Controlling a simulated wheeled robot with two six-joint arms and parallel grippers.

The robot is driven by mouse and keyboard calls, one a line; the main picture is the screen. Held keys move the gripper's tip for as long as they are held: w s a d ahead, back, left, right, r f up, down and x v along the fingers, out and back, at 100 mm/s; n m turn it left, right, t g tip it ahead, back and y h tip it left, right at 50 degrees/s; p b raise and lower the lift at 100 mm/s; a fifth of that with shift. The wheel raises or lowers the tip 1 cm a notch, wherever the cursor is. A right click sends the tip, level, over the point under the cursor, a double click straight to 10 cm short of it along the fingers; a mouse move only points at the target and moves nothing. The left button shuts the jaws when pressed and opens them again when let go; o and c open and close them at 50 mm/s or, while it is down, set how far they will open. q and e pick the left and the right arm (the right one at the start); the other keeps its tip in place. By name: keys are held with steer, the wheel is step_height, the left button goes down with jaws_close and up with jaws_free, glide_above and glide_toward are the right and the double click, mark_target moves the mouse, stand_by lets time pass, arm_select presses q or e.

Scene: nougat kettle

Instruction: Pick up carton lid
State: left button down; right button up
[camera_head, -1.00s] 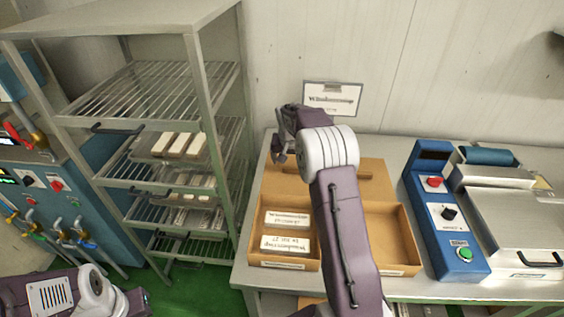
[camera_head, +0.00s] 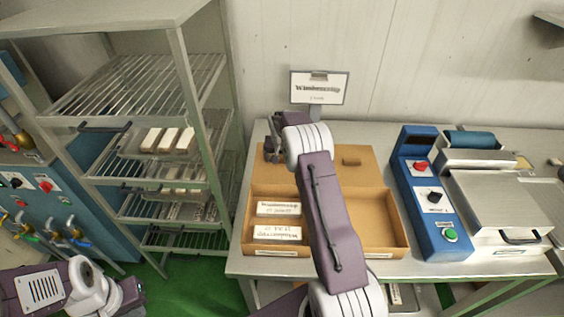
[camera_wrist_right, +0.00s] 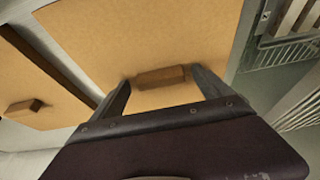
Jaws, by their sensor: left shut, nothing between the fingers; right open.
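Two flat tan cardboard lids lie side by side on the table behind the cartons. The left lid (camera_head: 284,173) is partly hidden by my right arm; it fills the middle of the right wrist view (camera_wrist_right: 110,35), with a small brown block handle (camera_wrist_right: 160,77). The right lid (camera_head: 358,178) has its own handle (camera_head: 352,161). My right gripper (camera_head: 272,150) is open over the left lid. In the right wrist view its fingertips (camera_wrist_right: 160,78) appear on either side of the handle; contact cannot be told. My left gripper (camera_head: 135,294) is shut and empty at the lower left.
An open carton (camera_head: 251,216) with white labelled packs stands in front of the left lid. An empty open carton (camera_head: 384,231) stands to its right. A sign (camera_head: 319,88) stands behind. A blue-and-steel machine (camera_head: 429,200) is at right, a metal rack (camera_head: 183,75) at left.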

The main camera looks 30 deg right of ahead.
steer(key=c, duration=1.5)
steer(key=shift+o, duration=0.2)
